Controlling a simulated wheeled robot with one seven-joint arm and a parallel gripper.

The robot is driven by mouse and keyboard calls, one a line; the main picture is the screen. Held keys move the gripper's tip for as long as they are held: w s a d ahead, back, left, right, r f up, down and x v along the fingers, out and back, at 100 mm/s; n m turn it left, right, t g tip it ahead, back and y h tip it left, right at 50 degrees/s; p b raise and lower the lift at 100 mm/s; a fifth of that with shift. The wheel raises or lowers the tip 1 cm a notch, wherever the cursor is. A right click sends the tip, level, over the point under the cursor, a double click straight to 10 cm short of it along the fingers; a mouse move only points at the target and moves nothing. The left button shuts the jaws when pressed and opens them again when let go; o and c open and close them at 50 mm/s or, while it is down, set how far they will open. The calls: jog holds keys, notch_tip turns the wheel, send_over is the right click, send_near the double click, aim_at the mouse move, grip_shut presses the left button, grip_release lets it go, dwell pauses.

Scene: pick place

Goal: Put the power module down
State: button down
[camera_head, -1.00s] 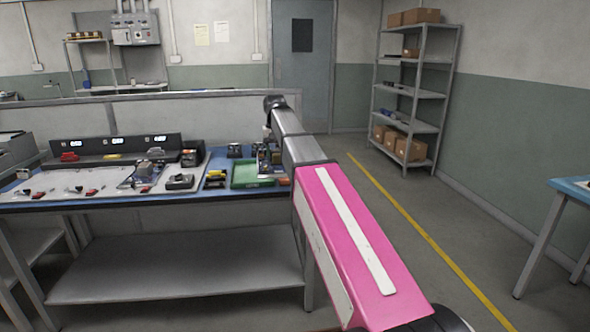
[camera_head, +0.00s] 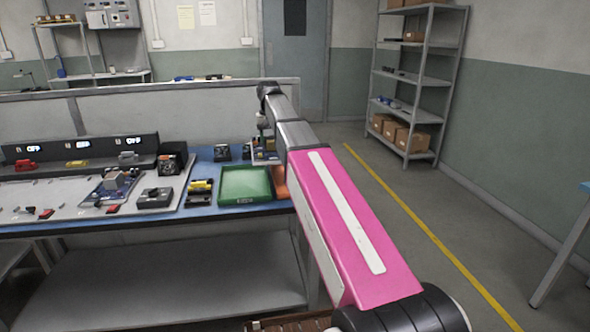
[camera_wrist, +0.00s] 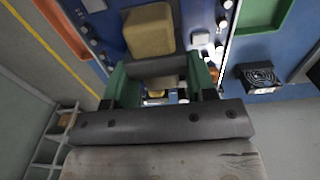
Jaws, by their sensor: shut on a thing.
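My gripper (camera_head: 264,138) hangs over the right end of the blue-topped bench (camera_head: 225,154). In the wrist view my gripper (camera_wrist: 160,82) has its green fingers shut on what appears to be the power module (camera_wrist: 150,32), a blue board with a tan block and small round parts along its sides. The held module also shows in the head view (camera_head: 265,153), small and partly hidden by my arm. It seems to be above the bench; whether it touches anything below is unclear.
A green tray (camera_head: 245,203) lies just left of my gripper, and an orange tray (camera_head: 280,183) is partly hidden behind my arm. A black fan unit (camera_wrist: 258,77) is near the module. A similar board (camera_head: 108,190) lies on the grey panel at left.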

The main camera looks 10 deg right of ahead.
jog(key=s+d+f, duration=0.1)
jog(key=d+f, duration=0.1)
jog(key=d, duration=0.1)
jog(key=s+d+f, duration=0.2)
jog(key=d, duration=0.1)
jog(key=s+d+f, duration=0.1)
jog(key=d+f, duration=0.1)
jog(key=d, duration=0.1)
jog(key=shift+s, duration=0.2)
jog(key=shift+f, duration=1.95)
jog(key=shift+f, duration=0.1)
jog(key=shift+c, duration=2.3)
grip_release()
notch_tip(320, 180, up, 12)
